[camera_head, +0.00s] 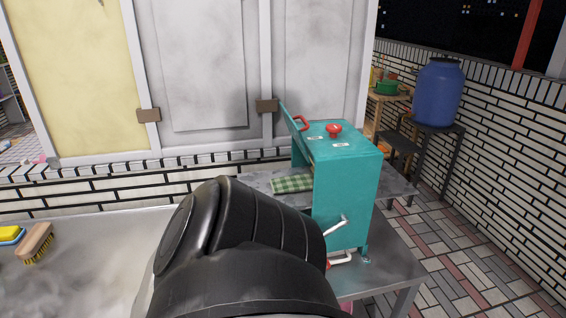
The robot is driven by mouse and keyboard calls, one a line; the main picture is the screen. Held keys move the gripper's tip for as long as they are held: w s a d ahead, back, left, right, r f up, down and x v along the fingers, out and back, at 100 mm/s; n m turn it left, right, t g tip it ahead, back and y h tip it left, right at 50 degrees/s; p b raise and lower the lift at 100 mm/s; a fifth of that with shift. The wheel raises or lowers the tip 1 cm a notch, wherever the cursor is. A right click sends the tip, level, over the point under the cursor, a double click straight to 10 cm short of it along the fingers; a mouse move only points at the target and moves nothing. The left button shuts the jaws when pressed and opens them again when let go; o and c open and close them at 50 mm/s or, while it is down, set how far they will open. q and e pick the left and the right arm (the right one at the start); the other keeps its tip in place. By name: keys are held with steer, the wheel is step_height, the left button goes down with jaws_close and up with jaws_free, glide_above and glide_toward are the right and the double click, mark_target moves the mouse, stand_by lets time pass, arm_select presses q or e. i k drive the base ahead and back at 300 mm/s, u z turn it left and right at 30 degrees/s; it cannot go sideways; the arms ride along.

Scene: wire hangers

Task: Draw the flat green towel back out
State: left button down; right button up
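The green and white checkered towel (291,184) lies flat on the grey table, its right end meeting the left side of a teal metal box (345,190). Whether more of it is inside the box is hidden from this angle. The box has a red knob (334,130) on top, a raised flap with a red handle (301,123) on its left side, and a crank on its front. A large black link of my arm fills the lower middle and covers the area in front of the towel. Neither gripper's fingers show.
The grey table (397,262) has a narrow bare strip right of the box. A brush (37,239) and yellow sponge (9,233) lie at far left. A blue barrel (437,93) stands on a dark stand at the back right. A brick wall closes the right side.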

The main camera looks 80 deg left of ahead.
mark_target(291, 184)
steer(key=k, duration=0.65)
steer(key=u, duration=0.85)
